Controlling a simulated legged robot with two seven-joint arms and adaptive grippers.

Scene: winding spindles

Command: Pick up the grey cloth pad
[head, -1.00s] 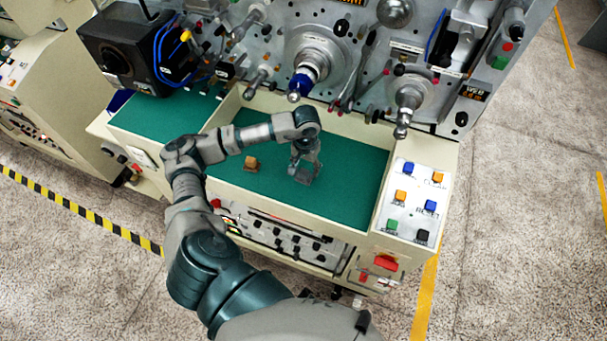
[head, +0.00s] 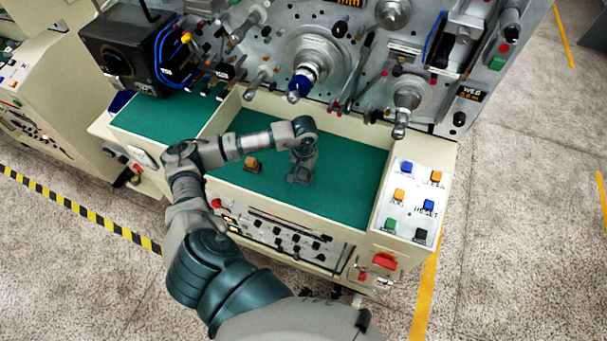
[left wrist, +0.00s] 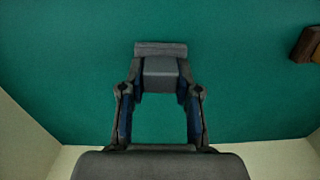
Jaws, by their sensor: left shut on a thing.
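The grey cloth pad (left wrist: 162,69) sits between the fingertips of my left gripper (left wrist: 160,85) in the left wrist view, with a flat grey edge showing beyond the tips. My left gripper (head: 301,172) is shut on it, low over the green work surface (head: 345,185). In the head view the pad is hard to tell from the grey fingers. I cannot tell whether it touches the surface. My right gripper is not in view.
A brown block (head: 252,164) lies to the left of my gripper; it also shows in the left wrist view (left wrist: 308,44). Cream walls edge the tray. Spindles (head: 300,88) overhang the back, and a button panel (head: 410,200) stands at the right.

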